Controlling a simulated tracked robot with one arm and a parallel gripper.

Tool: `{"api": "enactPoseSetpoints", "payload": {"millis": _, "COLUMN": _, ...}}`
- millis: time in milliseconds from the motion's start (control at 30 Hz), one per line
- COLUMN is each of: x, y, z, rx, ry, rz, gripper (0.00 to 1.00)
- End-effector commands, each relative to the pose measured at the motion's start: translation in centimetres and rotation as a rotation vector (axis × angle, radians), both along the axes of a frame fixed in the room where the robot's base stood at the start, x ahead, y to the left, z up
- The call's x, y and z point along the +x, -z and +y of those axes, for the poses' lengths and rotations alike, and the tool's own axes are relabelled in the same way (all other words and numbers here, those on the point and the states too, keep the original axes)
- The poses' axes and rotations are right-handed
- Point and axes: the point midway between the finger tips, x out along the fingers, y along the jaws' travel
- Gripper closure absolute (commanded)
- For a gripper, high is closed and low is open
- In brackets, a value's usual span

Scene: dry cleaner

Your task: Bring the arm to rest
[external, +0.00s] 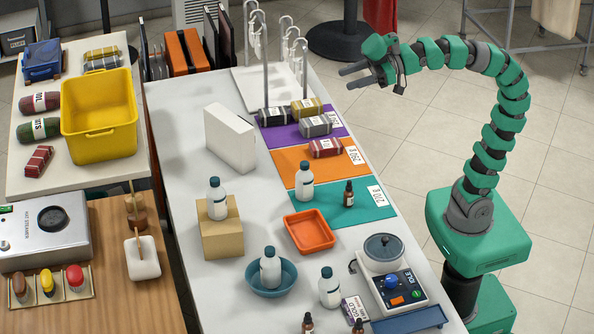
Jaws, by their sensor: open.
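My gripper (352,77) is at the upper middle of the external view, at the end of my green arm, which arches up and to the left from its base at the right. The jaws are open, with two grey fingers pointing left. Nothing shows between them. In the picture the gripper appears above and to the right of the purple mat (283,138); its exact height is hard to tell.
The white counter (185,125) carries bundles on mats, white bottles (305,182), a box (230,138), an orange tray (309,232) and a scale (393,283). A hook stand (266,50) rises left of my gripper. Open floor (400,130) lies below my arm.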

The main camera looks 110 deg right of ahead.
Motion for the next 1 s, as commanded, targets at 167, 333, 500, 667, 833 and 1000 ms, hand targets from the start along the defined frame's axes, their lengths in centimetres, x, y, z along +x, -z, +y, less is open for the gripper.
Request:
{"api": "enactPoseSetpoints", "payload": {"millis": 167, "x": -1.1, "y": -1.1, "z": -0.2, "rx": 0.104, "ry": -0.003, "rz": -0.015, "gripper": 0.52}}
{"api": "enactPoseSetpoints", "payload": {"millis": 333, "x": -1.0, "y": -1.0, "z": -0.2, "rx": 0.1, "ry": -0.003, "rz": -0.014, "gripper": 0.52}}
{"api": "enactPoseSetpoints", "payload": {"millis": 500, "x": -1.0, "y": -1.8, "z": -0.2, "rx": 0.098, "ry": -0.004, "rz": -0.014, "gripper": 0.52}}
{"api": "enactPoseSetpoints", "payload": {"millis": 667, "x": -1.0, "y": -4.1, "z": -0.2, "rx": 0.097, "ry": -0.004, "rz": -0.014, "gripper": 0.52}}
{"api": "enactPoseSetpoints", "payload": {"millis": 833, "x": -0.9, "y": -6.4, "z": -0.2, "rx": 0.095, "ry": -0.003, "rz": -0.011, "gripper": 0.33}}
{"api": "enactPoseSetpoints", "payload": {"millis": 1000, "x": 1.2, "y": -4.8, "z": -1.1, "rx": 0.081, "ry": 0.012, "rz": 0.065, "gripper": 0.0}}
